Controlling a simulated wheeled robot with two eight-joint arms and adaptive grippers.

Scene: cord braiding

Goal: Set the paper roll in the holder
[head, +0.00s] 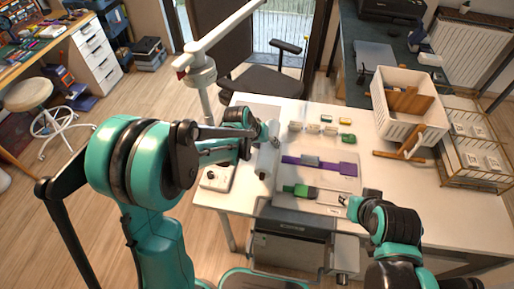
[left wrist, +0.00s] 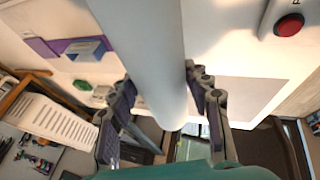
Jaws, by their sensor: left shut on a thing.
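The paper roll (head: 265,160) is a plain white cylinder above the left part of the white table in the head view. My left gripper (head: 270,134) is shut on it near its far end. In the left wrist view the pale roll (left wrist: 145,45) runs between the two fingers of the left gripper (left wrist: 160,108). My right gripper (head: 347,200) is low over the table's front, right of a green piece; its finger gap is too small to read. I cannot tell which object is the holder.
A white box with a red button (left wrist: 289,25) lies beside the roll. A purple strip (head: 345,168) and a green piece (head: 300,191) lie on the table. A white crate (head: 407,118) and a wooden stand (head: 398,156) are at right. A white lamp arm (head: 225,30) rises behind.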

